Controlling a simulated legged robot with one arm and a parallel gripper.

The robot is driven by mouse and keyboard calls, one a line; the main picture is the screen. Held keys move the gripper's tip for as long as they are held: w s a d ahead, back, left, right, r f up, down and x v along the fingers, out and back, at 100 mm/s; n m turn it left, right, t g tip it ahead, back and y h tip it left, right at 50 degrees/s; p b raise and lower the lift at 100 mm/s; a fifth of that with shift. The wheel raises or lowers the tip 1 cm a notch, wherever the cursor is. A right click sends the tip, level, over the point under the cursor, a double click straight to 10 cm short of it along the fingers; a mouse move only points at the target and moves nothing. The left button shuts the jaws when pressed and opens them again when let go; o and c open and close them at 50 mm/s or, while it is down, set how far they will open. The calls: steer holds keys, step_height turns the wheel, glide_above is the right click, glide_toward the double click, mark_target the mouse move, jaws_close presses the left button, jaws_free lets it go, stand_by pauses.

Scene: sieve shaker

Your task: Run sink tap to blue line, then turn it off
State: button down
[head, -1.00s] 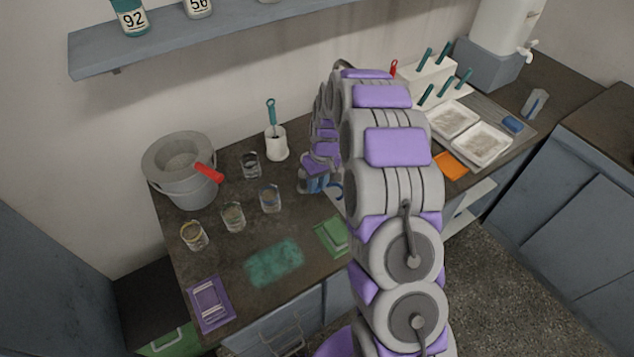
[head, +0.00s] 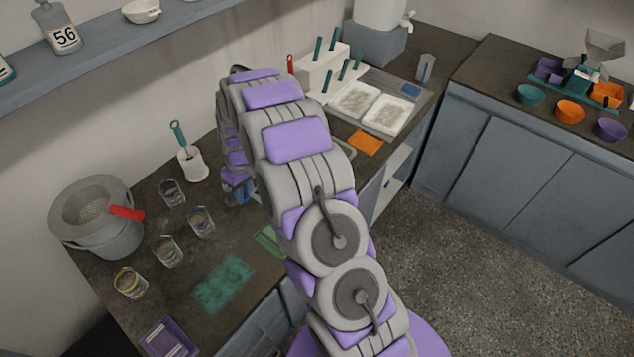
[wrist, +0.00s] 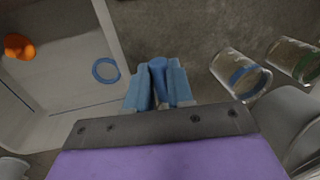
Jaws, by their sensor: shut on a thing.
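My gripper (wrist: 159,88) has blue fingers shut on a short blue rounded piece (wrist: 158,66). It may be the tap handle, but the tap itself cannot be made out. In the head view my gripper (head: 240,193) is low over the counter behind my arm, which hides most of the sink. In the wrist view the pale sink basin (wrist: 75,75) lies left of my fingers. A blue ring (wrist: 106,70) shows inside it, apart from my fingers; whether it belongs to a clear vessel cannot be told. No water stream or level can be made out.
An orange object (wrist: 18,47) is in the basin's corner. A glass with a blue band (wrist: 240,76) stands right of my fingers. Several glasses, a grey bucket (head: 105,235) and a brush holder (head: 192,165) stand on the left counter. White trays (head: 384,107) lie beyond my arm.

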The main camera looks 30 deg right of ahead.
steer(key=n, duration=0.1)
steer(key=w+d+n, duration=0.1)
steer(key=shift+d+n+b, duration=0.25)
steer(key=shift+n+b, duration=0.05)
steer(key=shift+n, duration=0.1)
steer(key=w+d+n, duration=0.1)
steer(key=n, duration=0.2)
steer(key=w+d+n, duration=0.1)
steer(key=w+n, duration=0.1)
steer(key=n, duration=0.1)
steer(key=w+n+g+h, duration=0.1)
steer(key=n, duration=0.1)
steer(key=shift+w+d+r+n+p, duration=0.1)
steer(key=shift+w+d+n+p, duration=0.25)
steer(key=shift+d+n, duration=0.05)
steer(key=w+n+p, duration=0.1)
steer(key=n, duration=0.1)
steer(key=w+n, duration=0.1)
steer(key=n, duration=0.1)
steer(key=shift+w+h+p, duration=0.2)
steer(key=shift+h+p, duration=0.15)
steer(key=shift+h, duration=0.05)
stand_by(5.4)
